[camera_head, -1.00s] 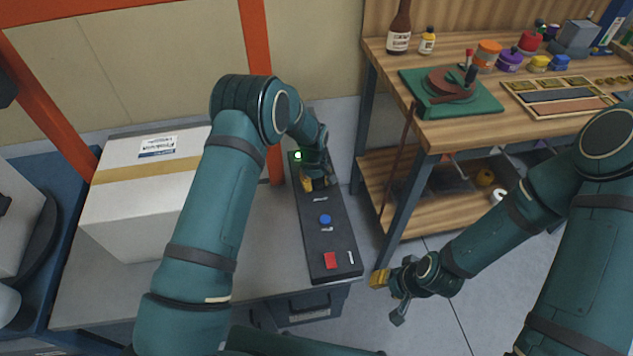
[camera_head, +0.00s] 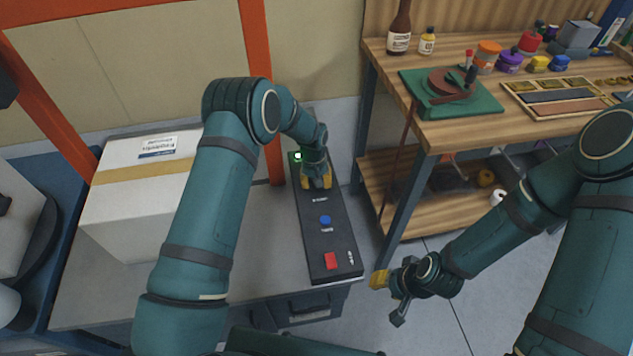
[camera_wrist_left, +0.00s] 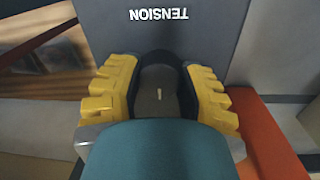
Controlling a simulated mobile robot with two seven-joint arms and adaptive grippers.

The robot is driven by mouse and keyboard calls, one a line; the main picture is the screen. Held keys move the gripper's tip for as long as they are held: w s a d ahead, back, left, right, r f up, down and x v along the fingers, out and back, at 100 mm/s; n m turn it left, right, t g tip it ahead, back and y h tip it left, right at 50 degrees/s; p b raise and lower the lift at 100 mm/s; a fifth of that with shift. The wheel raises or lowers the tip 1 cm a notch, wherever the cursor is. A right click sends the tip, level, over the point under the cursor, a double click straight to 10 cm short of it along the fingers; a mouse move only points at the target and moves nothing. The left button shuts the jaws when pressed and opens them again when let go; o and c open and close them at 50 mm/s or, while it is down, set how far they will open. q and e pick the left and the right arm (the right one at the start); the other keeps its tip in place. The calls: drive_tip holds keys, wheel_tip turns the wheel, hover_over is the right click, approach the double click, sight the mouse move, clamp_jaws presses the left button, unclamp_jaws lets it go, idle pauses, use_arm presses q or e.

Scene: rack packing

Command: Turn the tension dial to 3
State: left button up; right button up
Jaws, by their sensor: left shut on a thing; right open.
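The tension dial (camera_wrist_left: 158,84) is a dark round knob with a short pale pointer mark, seen in the left wrist view. The word TENSION reads upside down on the panel above it there. My left gripper (camera_wrist_left: 160,92) is shut on the dial, with a yellow finger on each side of it. In the head view my left gripper (camera_head: 316,182) is over the far part of the dark control panel (camera_head: 316,216) and hides the dial. The scale numbers cannot be read. My right gripper (camera_head: 388,294) is open and empty, right of the panel.
A white box (camera_head: 135,205) stands left on the grey table (camera_head: 85,300). A wooden workbench (camera_head: 470,130) with several items stands at right.

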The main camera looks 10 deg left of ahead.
use_arm(q)
drive_tip(key=o, duration=1.2)
drive_tip(key=r, duration=1.2)
drive_tip(key=shift+s+a, duration=0.1)
drive_tip(key=shift+a, duration=0.3)
